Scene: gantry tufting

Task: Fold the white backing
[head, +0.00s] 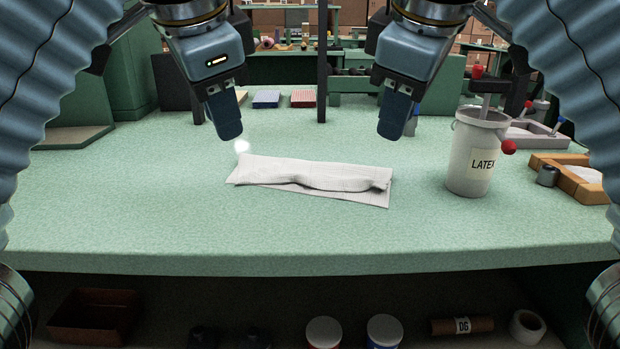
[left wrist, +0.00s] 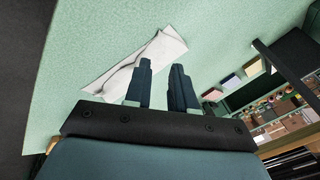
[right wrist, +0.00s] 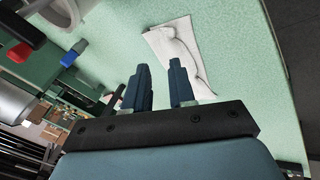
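The white backing (head: 310,173) lies on the green table, folded into a long narrow strip with a raised, wrinkled ridge along its near side. A thin lower layer shows along its near edge and right end. It also shows in the left wrist view (left wrist: 130,68) and the right wrist view (right wrist: 180,47). My left gripper (head: 230,138) hangs above and behind its left end, apart from it; in the left wrist view its fingers are apart and empty. My right gripper (head: 390,136) hangs above and behind its right end; its fingers are apart and empty in the right wrist view.
A white bucket labelled LATEX (head: 478,155) stands right of the backing, with a wooden frame (head: 575,180) and a grey tray (head: 535,133) beyond. Blue (head: 266,99) and red (head: 303,98) blocks lie at the back. The table (head: 300,235) is clear in front and at left.

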